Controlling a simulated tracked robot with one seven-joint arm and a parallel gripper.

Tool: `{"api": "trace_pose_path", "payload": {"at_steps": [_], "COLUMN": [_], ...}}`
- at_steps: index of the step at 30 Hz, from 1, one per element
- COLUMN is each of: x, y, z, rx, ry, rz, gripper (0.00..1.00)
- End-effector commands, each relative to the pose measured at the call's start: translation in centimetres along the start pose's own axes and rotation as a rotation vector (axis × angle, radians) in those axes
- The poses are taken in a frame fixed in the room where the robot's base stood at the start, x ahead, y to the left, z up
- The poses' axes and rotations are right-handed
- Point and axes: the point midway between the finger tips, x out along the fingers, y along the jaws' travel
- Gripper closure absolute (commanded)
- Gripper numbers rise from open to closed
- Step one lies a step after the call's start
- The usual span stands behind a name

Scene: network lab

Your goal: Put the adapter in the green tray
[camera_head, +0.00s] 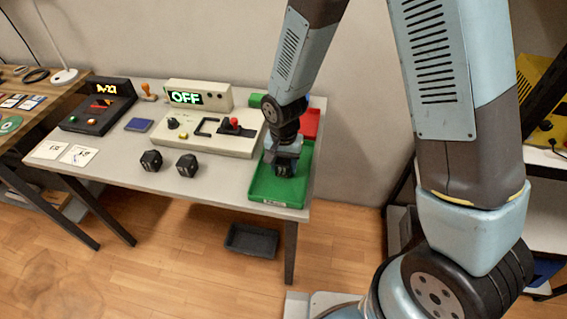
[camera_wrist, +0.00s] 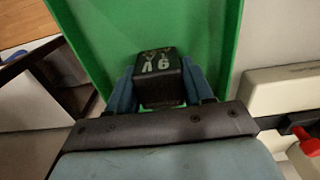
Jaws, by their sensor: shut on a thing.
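The adapter (camera_wrist: 160,80) is a small black block with "9V" in pale print on its face. My gripper (camera_wrist: 165,92) is shut on it, with a blue finger on each side. The green tray (camera_head: 275,192) lies at the right end of the grey table. In the head view my gripper (camera_head: 284,169) is over the inside of the tray, pointing down. In the wrist view the tray's green floor (camera_wrist: 115,30) fills the space behind the adapter. I cannot tell whether the adapter touches the tray floor.
Two black blocks (camera_head: 151,160) (camera_head: 187,165) stand on the table left of the tray. A red tray (camera_head: 311,124) lies behind the green one. A control box (camera_head: 205,138) with a red-knobbed lever stands to the left. A dark bin (camera_head: 252,241) is on the floor.

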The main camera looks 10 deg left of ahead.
Motion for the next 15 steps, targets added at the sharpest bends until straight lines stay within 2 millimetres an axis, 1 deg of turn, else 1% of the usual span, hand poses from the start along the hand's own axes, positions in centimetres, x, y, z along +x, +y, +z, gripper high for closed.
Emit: {"api": "trace_pose_path", "payload": {"at_steps": [1, 9, 15], "x": [0.11, 0.06, 0.05], "y": [0.00, 0.02, 0.03], "z": [0.01, 0.00, 0.00], "rx": [0.000, 0.000, 0.000], "ry": [0.000, 0.000, 0.000], "rz": [0.000, 0.000, 0.000], "gripper": [0.48, 0.23, 0.23]}}
